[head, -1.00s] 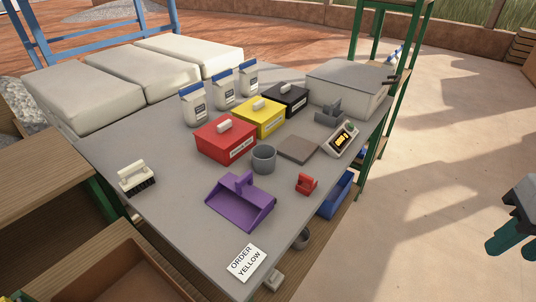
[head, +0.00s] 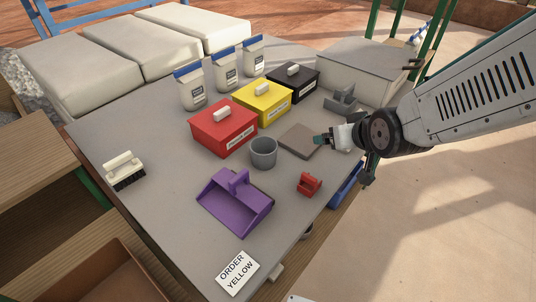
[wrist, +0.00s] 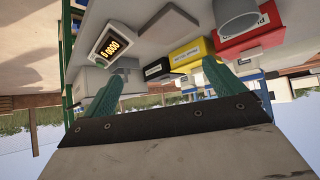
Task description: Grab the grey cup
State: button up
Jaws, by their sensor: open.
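The grey cup (head: 263,153) stands upright on the grey table, in front of the red box and left of the flat grey-brown plate. In the wrist view the cup (wrist: 236,14) shows at the top right, cut by the frame edge. My gripper (head: 322,140) is over the right part of the table, by the flat plate, to the right of the cup and apart from it. In the wrist view its two teal fingers (wrist: 160,88) are spread with nothing between them.
A red box (head: 222,130), a yellow box (head: 262,103) and a black box (head: 291,83) stand behind the cup. A purple dustpan (head: 232,205) lies in front, a small red object (head: 309,184) to the right. The flat plate (head: 300,141) lies between cup and gripper.

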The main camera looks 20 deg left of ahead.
jog(key=a+f+n+y, duration=0.2)
jog(key=a+f, duration=0.3)
jog(key=a, duration=0.4)
jog(key=n+t+y, duration=0.1)
jog(key=y, duration=0.2)
send_near(259, 143)
jog(key=shift+s+d, duration=0.25)
jog(key=shift+s, duration=0.35)
jog(key=shift+w+a+f, duration=0.1)
jog(key=shift+w+a, duration=0.05)
jog(key=shift+a, duration=0.2)
jog(key=x, duration=0.7)
jog(key=shift+w+d, duration=0.2)
jog(key=shift+w, duration=0.05)
jog(key=c, duration=1)
